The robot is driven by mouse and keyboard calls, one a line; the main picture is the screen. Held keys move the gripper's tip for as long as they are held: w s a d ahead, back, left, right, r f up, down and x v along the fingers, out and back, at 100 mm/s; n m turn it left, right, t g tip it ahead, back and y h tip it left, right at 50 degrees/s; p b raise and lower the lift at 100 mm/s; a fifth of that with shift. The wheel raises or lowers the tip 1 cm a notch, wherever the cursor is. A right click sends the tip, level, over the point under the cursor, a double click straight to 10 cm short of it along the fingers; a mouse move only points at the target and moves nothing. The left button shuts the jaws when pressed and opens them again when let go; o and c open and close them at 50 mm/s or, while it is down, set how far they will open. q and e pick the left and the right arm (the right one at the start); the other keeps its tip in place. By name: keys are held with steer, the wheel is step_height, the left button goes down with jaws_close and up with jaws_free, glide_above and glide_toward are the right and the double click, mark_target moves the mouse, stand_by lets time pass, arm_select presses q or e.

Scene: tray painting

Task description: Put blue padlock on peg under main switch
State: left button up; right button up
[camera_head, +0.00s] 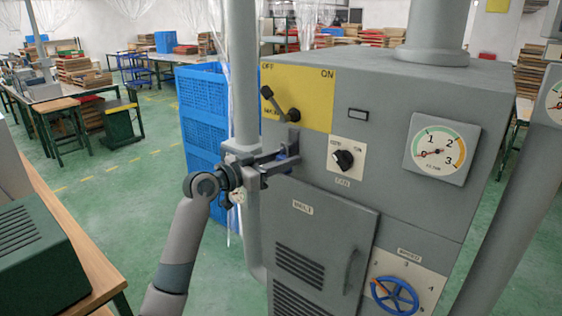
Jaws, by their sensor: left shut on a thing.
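The main switch is a dark lever (280,104) on a yellow plate (312,92) marked OFF and ON, on the grey machine's front. The lever tilts up toward the OFF side. My left gripper (288,156) is just below the plate, in front of the machine face. It is shut on a small dark blue thing, which I take to be the blue padlock (291,149); the fingers cover part of it. The peg under the switch cannot be made out; the gripper and padlock are in front of that area. Whether the padlock touches it I cannot tell. My right gripper is out of view.
A black knob (343,160) sits right of my left gripper. A vented door (312,245), blue handwheel (396,296) and gauge (441,149) are on the machine. A grey pipe (243,80) and blue crates (203,125) stand left of it. Open floor lies farther left.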

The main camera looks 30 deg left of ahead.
arm_select(q)
steer(key=shift+w+f, duration=0.1)
steer(key=shift+f, duration=0.05)
stand_by(0.7)
steer(key=o, duration=1.2)
steer(key=shift+d, duration=0.15)
steer(key=shift+b, duration=0.3)
